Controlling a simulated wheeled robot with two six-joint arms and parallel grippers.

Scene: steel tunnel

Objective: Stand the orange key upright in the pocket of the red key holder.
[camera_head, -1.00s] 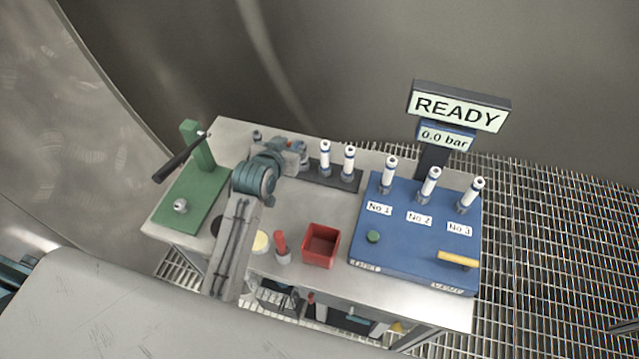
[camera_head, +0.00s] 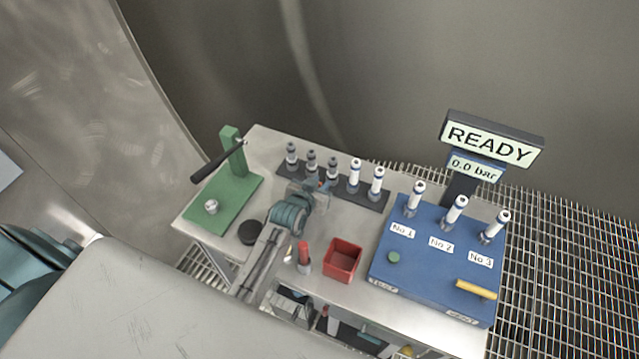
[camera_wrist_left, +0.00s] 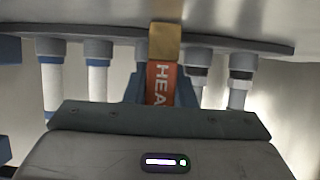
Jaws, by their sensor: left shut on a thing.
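My left gripper (camera_head: 320,188) is over the bench, in front of the dark rack, and it also shows in the left wrist view (camera_wrist_left: 162,92). It is shut on the orange key (camera_wrist_left: 160,84), which has white letters reading "HEA" and a brass-coloured end (camera_wrist_left: 165,40). In the head view the key is too small to make out well. A red open-topped box (camera_head: 342,262), the likeliest red key holder, stands near the bench's front edge, right of my left forearm. Its inside looks empty. My right gripper is not in view.
The dark rack (camera_head: 372,200) holds several grey and white cylinders. A red-topped cylinder (camera_head: 303,254) stands left of the box. A blue panel (camera_head: 425,262) with three white cylinders is at the right. A green lever stand (camera_head: 236,190) and a black disc (camera_head: 252,232) are at the left.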

